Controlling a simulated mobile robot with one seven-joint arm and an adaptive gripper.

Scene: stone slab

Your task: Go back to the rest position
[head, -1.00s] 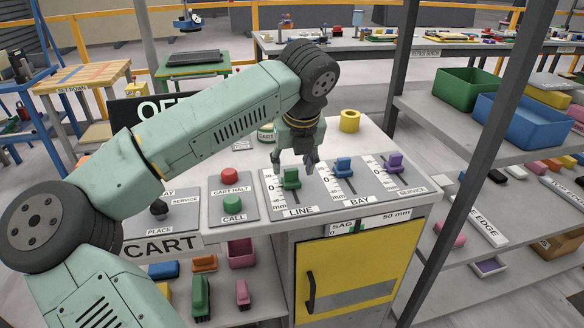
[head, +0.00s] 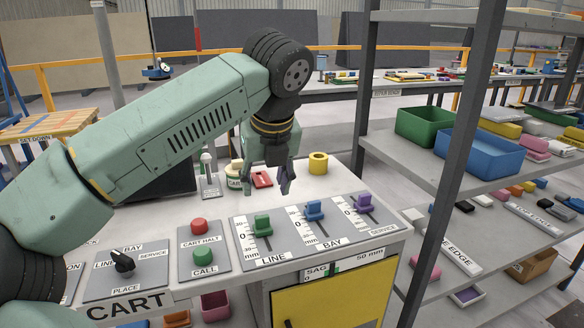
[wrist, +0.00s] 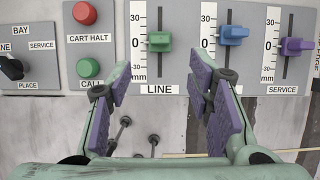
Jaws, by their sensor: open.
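My gripper (head: 268,180) hangs above the back part of the control panel in the head view, its fingers pointing down. It is open, with nothing between its purple-padded fingers, which also show in the wrist view (wrist: 165,100). The panel has a green LINE slider (head: 263,226), a blue BAY slider (head: 314,211) and a purple SERVICE slider (head: 365,203). In the wrist view the green slider (wrist: 160,42) and blue slider (wrist: 233,36) lie beyond the fingertips, apart from them.
A red CART HALT button (head: 199,226), a green CALL button (head: 203,257) and a black knob (head: 123,262) sit left. A yellow ring (head: 318,163) and red item (head: 262,180) stand behind the panel. A dark post (head: 453,150) and shelves with green (head: 425,126) and blue bins (head: 478,151) are right.

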